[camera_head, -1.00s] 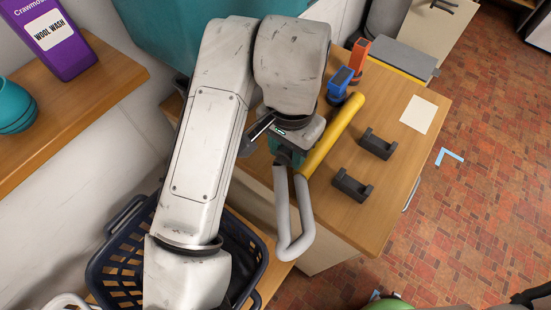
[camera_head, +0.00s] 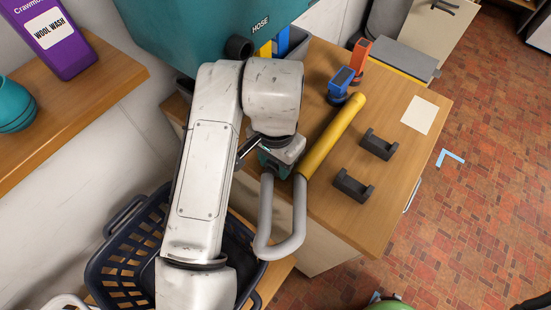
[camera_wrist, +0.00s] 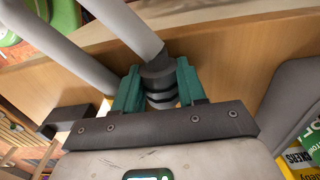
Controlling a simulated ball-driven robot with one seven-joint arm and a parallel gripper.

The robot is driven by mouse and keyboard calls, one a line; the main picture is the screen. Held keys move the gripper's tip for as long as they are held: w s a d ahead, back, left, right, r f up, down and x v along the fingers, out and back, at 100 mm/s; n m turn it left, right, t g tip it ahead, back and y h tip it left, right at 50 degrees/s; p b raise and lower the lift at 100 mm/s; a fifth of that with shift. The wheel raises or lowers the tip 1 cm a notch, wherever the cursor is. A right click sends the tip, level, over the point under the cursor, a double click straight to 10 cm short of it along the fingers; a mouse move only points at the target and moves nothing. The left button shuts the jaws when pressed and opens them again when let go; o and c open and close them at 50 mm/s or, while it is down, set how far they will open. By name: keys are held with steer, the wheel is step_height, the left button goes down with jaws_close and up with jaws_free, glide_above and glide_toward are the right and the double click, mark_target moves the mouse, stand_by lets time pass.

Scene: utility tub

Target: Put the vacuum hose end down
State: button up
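My gripper (camera_head: 276,164) is over the left edge of the wooden counter. In the wrist view my gripper's teal fingers (camera_wrist: 159,92) are closed on the dark ribbed cuff of the vacuum hose end (camera_wrist: 158,72). The grey hose (camera_head: 291,239) hangs in a loop past the counter's edge and runs back up to a yellow tube (camera_head: 335,135) lying on the counter. Two dark U-shaped cradles (camera_head: 379,144) (camera_head: 352,186) stand empty to the right of the tube. A teal unit (camera_head: 190,35) marked HOSE has a dark round port (camera_head: 238,47) above the gripper.
A blue tool (camera_head: 340,82) and an orange tool (camera_head: 359,55) stand behind the yellow tube. A white sheet (camera_head: 419,115) lies on the counter (camera_head: 395,205), with bare wood near it. A dark laundry basket (camera_head: 125,250) is below left.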

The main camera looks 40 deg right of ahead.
steer(key=shift+o, duration=0.9)
step_height(320, 180, up, 12)
steer(key=p, duration=0.1)
steer(key=shift+r, duration=0.15)
